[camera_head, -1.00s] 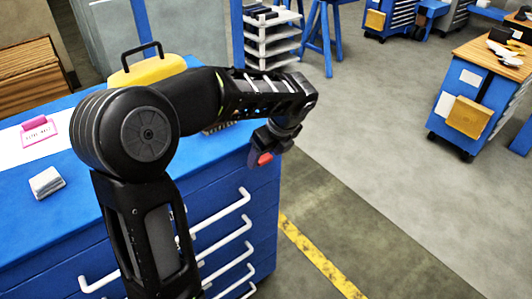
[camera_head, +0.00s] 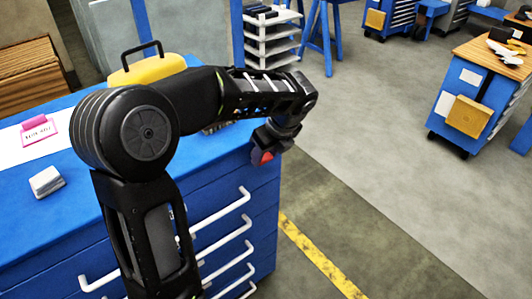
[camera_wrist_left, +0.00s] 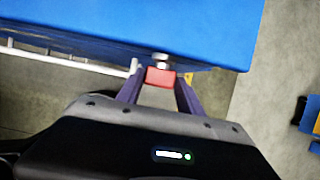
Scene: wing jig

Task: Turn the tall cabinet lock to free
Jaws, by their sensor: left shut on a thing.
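The lock shows as a small red handle (camera_head: 262,157) at the right end of the blue drawer cabinet (camera_head: 110,237). In the left wrist view the red handle (camera_wrist_left: 160,76) sits on a short silver cylinder (camera_wrist_left: 160,60) at the cabinet's edge. My left gripper (camera_wrist_left: 159,80) has its two fingers on either side of the red handle, shut on it. In the head view the left gripper (camera_head: 265,152) hides part of the handle. I cannot read any lock marking. My right gripper is not in view.
White drawer handles (camera_head: 225,210) stick out of the cabinet front below my arm. A yellow case (camera_head: 146,70), a pink tag holder (camera_head: 38,130) and a small white block (camera_head: 46,181) are on the top. The floor to the right is clear up to another blue cabinet (camera_head: 478,90).

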